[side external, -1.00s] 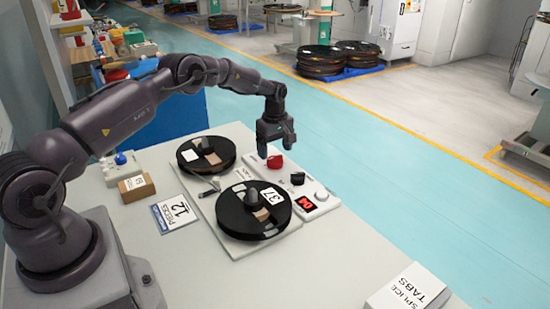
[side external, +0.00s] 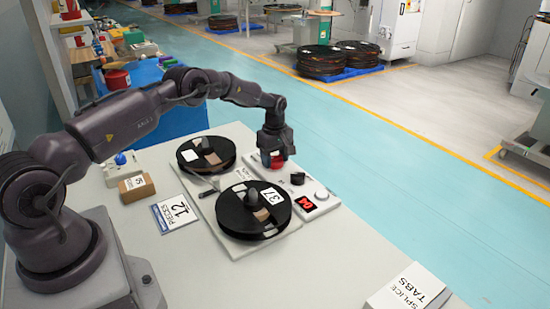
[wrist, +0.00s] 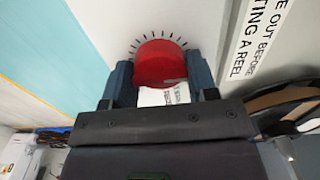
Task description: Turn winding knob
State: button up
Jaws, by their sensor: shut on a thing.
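The red winding knob (side external: 276,163) sits on the white control panel (side external: 323,207) of the rewind station, at the panel's far left end. In the wrist view the red knob (wrist: 160,62) shows with dark tick marks in an arc around its far side. My gripper (side external: 275,158) points down over the knob, and its fingers hide part of it. In the wrist view my gripper (wrist: 160,84) has one blue-grey finger on each side of the knob, shut on it. A black knob (side external: 297,178) and a red display (side external: 306,203) reading 04 are on the same panel.
Two black reels lie beside the panel, one at the back (side external: 206,154) and one in front with a 37 label (side external: 254,210). A cardboard box (side external: 136,187), a card (side external: 174,214) marked 12 and a splice tabs box (side external: 408,290) lie on the bench.

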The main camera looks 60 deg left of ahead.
jog(key=m, duration=0.5)
jog(key=shift+m, duration=0.4)
jog(key=m, duration=1.2)
jog(key=shift+m, duration=0.3)
jog(key=m, duration=0.5)
jog(key=shift+m, duration=0.3)
jog(key=o, duration=0.9)
